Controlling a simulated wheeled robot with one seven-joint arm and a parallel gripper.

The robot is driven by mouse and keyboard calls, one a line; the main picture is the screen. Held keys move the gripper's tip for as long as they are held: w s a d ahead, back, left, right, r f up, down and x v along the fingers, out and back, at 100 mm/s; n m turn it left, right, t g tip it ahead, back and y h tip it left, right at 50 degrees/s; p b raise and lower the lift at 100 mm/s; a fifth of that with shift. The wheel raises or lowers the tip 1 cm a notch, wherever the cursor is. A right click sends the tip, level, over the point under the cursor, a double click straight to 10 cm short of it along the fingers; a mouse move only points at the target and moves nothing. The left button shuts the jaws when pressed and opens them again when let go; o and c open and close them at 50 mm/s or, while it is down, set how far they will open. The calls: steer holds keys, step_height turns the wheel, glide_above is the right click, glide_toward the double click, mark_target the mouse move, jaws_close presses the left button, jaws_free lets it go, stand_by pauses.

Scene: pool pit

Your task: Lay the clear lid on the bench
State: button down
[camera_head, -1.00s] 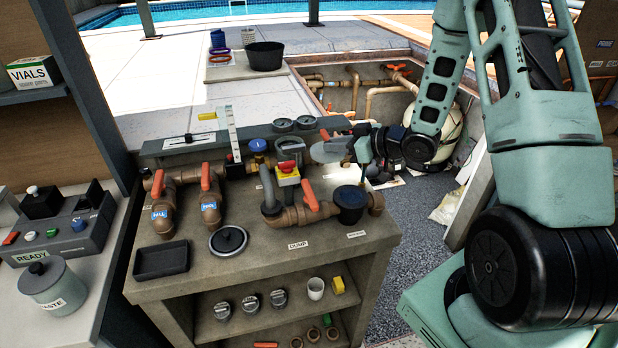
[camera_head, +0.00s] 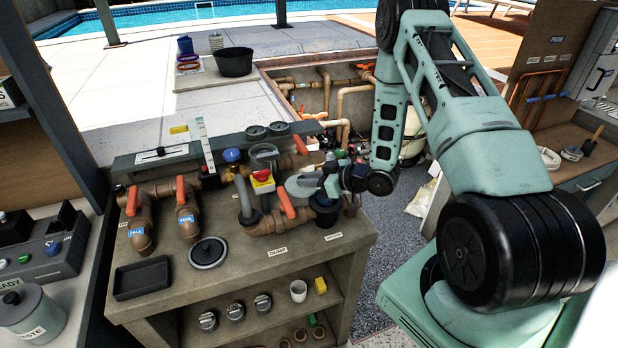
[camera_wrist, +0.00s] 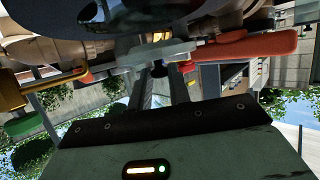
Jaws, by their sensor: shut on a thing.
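The clear lid (camera_head: 302,185) is a pale, see-through disc seen nearly from the side in the head view. My gripper (camera_head: 327,180) is shut on its right edge and holds it over the right part of the bench (camera_head: 232,275). The lid is just above and left of the dark strainer pot (camera_head: 324,212), near the red-handled valve (camera_head: 286,202); I cannot tell if it touches either. In the wrist view a translucent grey strip (camera_wrist: 150,58), likely the lid's edge, crosses the fingertips (camera_wrist: 160,75). The pot's opening is partly hidden by my gripper.
Brown pipes with red-orange handles (camera_head: 187,208) fill the bench's back. Bare bench top shows along the front, by the DUMP label (camera_head: 277,252).

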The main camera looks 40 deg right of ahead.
steer(key=shift+f, duration=0.1)
steer(key=shift+f+b, duration=0.35)
steer(key=shift+b, duration=0.15)
steer(key=c, duration=1.3)
jaws_free()
steer(key=shift+r, duration=0.25)
steer(key=b+v, duration=0.3)
steer(key=v, duration=0.9)
steer(key=shift+r, duration=0.25)
